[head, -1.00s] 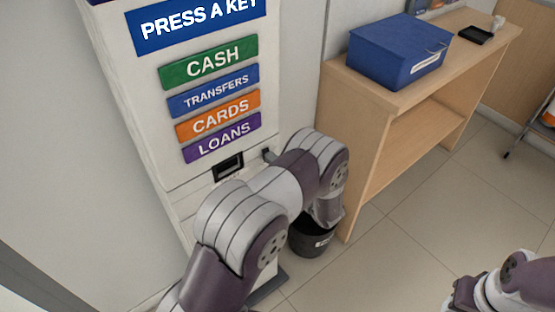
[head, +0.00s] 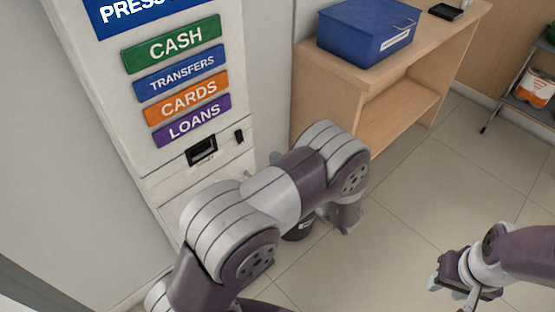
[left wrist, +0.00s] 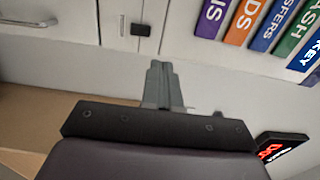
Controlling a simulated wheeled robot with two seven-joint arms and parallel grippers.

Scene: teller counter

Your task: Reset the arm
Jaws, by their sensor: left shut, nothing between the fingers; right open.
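My left arm (head: 270,195) bends across the head view in front of the kiosk. My right gripper (head: 467,290) is open and empty over the floor at lower right.
The white kiosk (head: 205,175) has coloured key labels and a black slot (head: 201,150). A wooden shelf unit (head: 320,105) beside it carries a blue box (head: 365,35). Tiled floor (head: 410,190) is open at right.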

